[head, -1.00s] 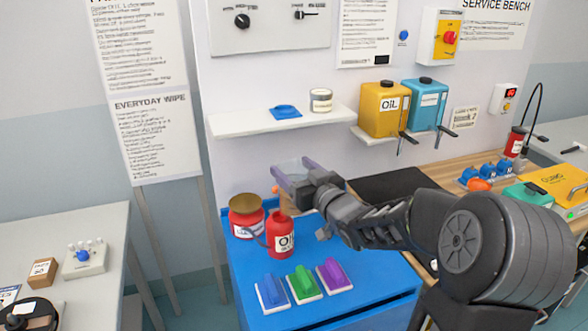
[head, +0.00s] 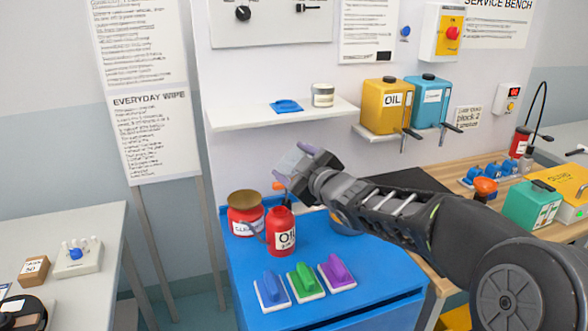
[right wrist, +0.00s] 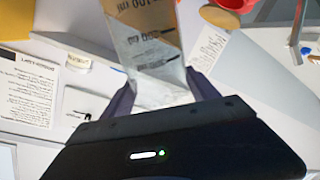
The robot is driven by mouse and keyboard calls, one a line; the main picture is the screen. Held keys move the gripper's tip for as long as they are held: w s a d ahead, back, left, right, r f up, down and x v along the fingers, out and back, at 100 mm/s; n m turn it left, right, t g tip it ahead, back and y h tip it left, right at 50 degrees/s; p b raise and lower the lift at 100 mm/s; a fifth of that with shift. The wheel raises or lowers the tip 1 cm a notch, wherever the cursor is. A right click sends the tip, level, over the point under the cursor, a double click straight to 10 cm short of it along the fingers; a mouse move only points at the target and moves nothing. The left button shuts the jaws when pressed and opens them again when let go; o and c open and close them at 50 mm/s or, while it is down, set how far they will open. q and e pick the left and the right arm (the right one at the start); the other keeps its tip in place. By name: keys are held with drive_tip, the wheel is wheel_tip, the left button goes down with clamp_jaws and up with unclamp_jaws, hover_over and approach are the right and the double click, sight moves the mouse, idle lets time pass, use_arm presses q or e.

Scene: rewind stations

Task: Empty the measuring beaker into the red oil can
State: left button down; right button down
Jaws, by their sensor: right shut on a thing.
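My right gripper (head: 298,170) is shut on the clear measuring beaker (head: 287,162) and holds it tilted, above the red oil can. In the right wrist view the beaker (right wrist: 152,45) sits between the purple fingers, with dark markings and an amber tint in its upper part; I cannot tell how much liquid is in it. The red oil can (head: 281,240), with a white OIL label, stands on the blue cabinet top below the beaker. I see no stream between them. My left gripper is not in view.
A red tin (head: 245,222) with a brass dish-like top stands left of the oil can. Blue, green and purple-handled blocks (head: 303,282) lie in front. A bowl (head: 345,224) is partly behind my arm. A white shelf (head: 250,116) is above; yellow (head: 384,108) and blue containers hang right.

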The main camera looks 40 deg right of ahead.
sight(287, 177)
drive_tip(key=shift+w+a+f+n+b, duration=0.1)
drive_tip(key=shift+f+n+b, duration=0.25)
drive_tip(key=shift+b, duration=0.4)
drive_tip(key=shift+s+a+f+n+b, duration=0.15)
drive_tip(key=shift+n+b, duration=0.3)
drive_tip(key=shift+b, duration=0.35)
drive_tip(key=shift+w+a+f+n+b, duration=0.15)
drive_tip(key=shift+f+n+b, duration=0.2)
drive_tip(key=shift+b, duration=0.4)
drive_tip(key=f+n+b, duration=0.1)
drive_tip(key=b, duration=0.1)
drive_tip(key=n+b, duration=0.1)
drive_tip(key=b, duration=0.2)
drive_tip(key=shift+w+a+f+g+h, duration=0.15)
drive_tip(key=shift+a+f+g+h, duration=0.1)
drive_tip(key=shift+f+g+h, duration=0.15)
drive_tip(key=shift+r, duration=0.25)
drive_tip(key=shift+f+b, duration=0.2)
drive_tip(key=shift+b, duration=0.2)
idle(0.3)
drive_tip(key=shift+a+f+n+b, duration=0.1)
drive_tip(key=shift+n+b, duration=0.2)
drive_tip(key=shift+n, duration=0.05)
drive_tip(key=shift+f+h+b, duration=0.25)
drive_tip(key=shift+h+b, duration=0.05)
drive_tip(key=shift+b, duration=0.3)
idle(1.6)
drive_tip(key=shift+a+f+n+b, duration=0.15)
drive_tip(key=shift+f+n+b, duration=0.2)
drive_tip(key=shift+b, duration=0.4)
